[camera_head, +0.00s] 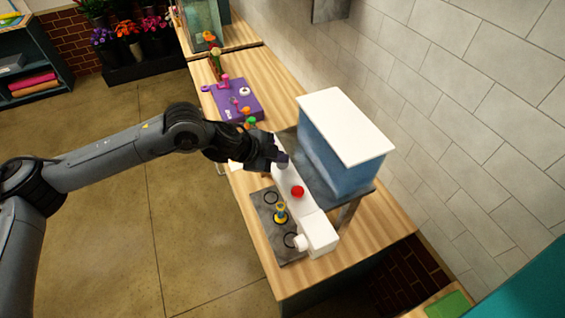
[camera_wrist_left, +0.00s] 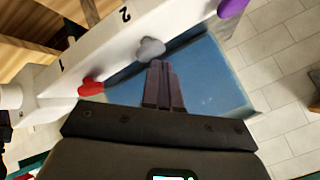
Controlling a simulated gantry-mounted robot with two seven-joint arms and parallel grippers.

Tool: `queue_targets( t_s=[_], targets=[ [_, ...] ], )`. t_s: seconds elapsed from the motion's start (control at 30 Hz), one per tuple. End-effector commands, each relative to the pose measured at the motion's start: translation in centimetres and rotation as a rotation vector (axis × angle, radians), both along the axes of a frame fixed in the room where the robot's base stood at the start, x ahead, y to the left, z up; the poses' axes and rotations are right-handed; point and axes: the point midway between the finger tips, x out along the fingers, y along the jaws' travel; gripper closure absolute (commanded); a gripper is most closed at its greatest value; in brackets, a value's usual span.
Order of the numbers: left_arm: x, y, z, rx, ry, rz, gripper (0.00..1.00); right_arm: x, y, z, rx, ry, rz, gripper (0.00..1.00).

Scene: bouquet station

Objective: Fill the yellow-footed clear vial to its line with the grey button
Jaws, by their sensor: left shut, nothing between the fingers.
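The vial with the yellow foot (camera_head: 281,215) stands on a dark grey plate (camera_head: 265,205) with ring marks, beside the white dispenser (camera_head: 318,233). Its fill level is too small to read. My left gripper (camera_head: 282,160) is over the far part of the dispenser, fingers shut and empty. In the left wrist view the shut fingertips (camera_wrist_left: 158,66) point at the grey button (camera_wrist_left: 151,48) and overlap its edge; I cannot tell whether they touch. A red button (camera_head: 297,191) sits nearer the dispenser's front end and also shows in the left wrist view (camera_wrist_left: 91,87). My right gripper is out of view.
A blue water tank with a white lid (camera_head: 345,122) stands right behind the dispenser on a grey stand. A purple tray (camera_head: 232,100) with small coloured pieces lies farther back on the wooden table (camera_head: 370,240). The table's front right is clear.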

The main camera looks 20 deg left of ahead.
Motion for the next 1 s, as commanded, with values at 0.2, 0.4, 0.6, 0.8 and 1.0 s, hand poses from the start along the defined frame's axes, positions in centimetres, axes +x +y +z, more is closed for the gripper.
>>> queue_targets(
  t_s=[0.2,0.4,0.6,0.8,1.0],
  targets=[
    [0.01,-0.01,-0.32,0.0,0.0,0.0,1.0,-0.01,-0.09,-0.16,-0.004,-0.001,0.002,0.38],
    [0.01,-0.01,-0.56,0.0,0.0,0.0,1.0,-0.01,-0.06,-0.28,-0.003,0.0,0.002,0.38],
    [0.0,0.0,-0.81,0.0,0.0,0.0,1.0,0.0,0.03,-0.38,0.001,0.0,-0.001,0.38],
    [0.0,0.01,-0.98,0.001,0.0,0.001,1.0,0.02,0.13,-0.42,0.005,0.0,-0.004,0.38],
    [0.0,0.02,-0.99,0.001,0.001,0.0,1.0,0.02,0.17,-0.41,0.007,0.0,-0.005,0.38]
  ],
)
